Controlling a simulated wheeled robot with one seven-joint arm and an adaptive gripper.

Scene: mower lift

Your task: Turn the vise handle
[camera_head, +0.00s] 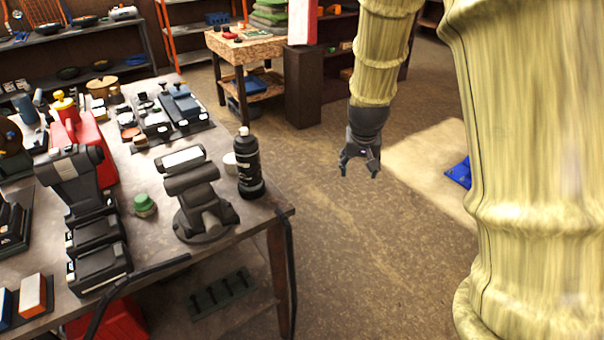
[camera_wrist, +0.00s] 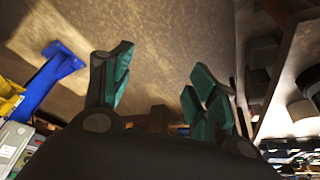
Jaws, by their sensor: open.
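A grey bench vise (camera_head: 200,205) on a round base stands near the right front corner of the workbench (camera_head: 165,200). I cannot clearly make out its handle. My gripper (camera_head: 359,171) hangs pointing down over the open floor, to the right of the workbench and clear of the vise. Its fingers are spread and nothing is between them. In the wrist view my gripper (camera_wrist: 160,72) shows two teal-padded fingers set apart, with bare floor behind them. I cannot identify the vise in the wrist view.
A black bottle (camera_head: 248,165) stands right beside the vise, and a green-topped knob (camera_head: 145,205) lies to its left. A wooden table (camera_head: 250,45) stands behind. A blue object (camera_head: 459,172) lies at right. Floor around my gripper is clear.

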